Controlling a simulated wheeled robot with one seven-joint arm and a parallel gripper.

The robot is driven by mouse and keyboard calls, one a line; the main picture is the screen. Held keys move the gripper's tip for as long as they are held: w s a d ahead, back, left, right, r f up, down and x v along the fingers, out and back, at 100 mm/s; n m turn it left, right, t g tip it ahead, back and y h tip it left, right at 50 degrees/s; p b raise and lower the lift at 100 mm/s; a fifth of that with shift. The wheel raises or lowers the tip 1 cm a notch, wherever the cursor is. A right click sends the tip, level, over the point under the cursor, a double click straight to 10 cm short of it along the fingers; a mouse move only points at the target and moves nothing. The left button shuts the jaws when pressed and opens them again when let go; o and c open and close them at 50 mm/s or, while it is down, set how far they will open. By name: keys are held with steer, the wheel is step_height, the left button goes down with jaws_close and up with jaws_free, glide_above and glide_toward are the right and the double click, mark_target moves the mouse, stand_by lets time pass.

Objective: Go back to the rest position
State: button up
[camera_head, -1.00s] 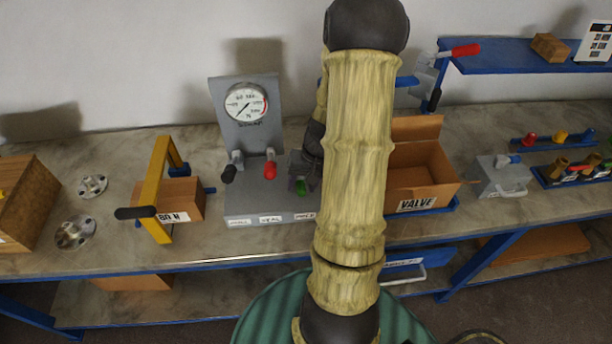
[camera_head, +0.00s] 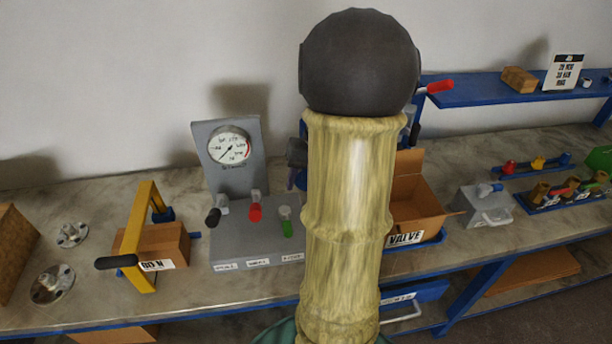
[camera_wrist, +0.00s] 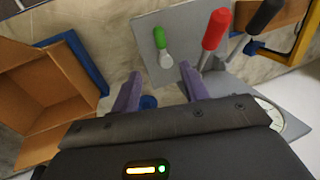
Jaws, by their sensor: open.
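My gripper shows in the wrist view (camera_wrist: 160,85) with its two purple fingers apart and nothing between them. It hangs above the bench near the grey gauge panel (camera_head: 226,160). The panel's green-handled lever (camera_wrist: 158,42) lies just beyond the fingertips, and the red-handled lever (camera_wrist: 214,32) and black-handled lever (camera_wrist: 264,16) are farther right. In the head view my raised arm fills the middle and hides most of my gripper; a dark part of it shows left of the arm.
An open cardboard box marked VALVE (camera_head: 420,205) stands right of my arm. A yellow frame (camera_head: 143,235) with a brown box (camera_head: 165,246), and metal flanges (camera_head: 52,284), are at the left. A blue shelf (camera_head: 480,90) runs along the back right. A grey box (camera_head: 485,205) stands on the bench.

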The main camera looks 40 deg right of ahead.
steer(key=shift+v, duration=0.75)
steer(key=shift+w, duration=0.1)
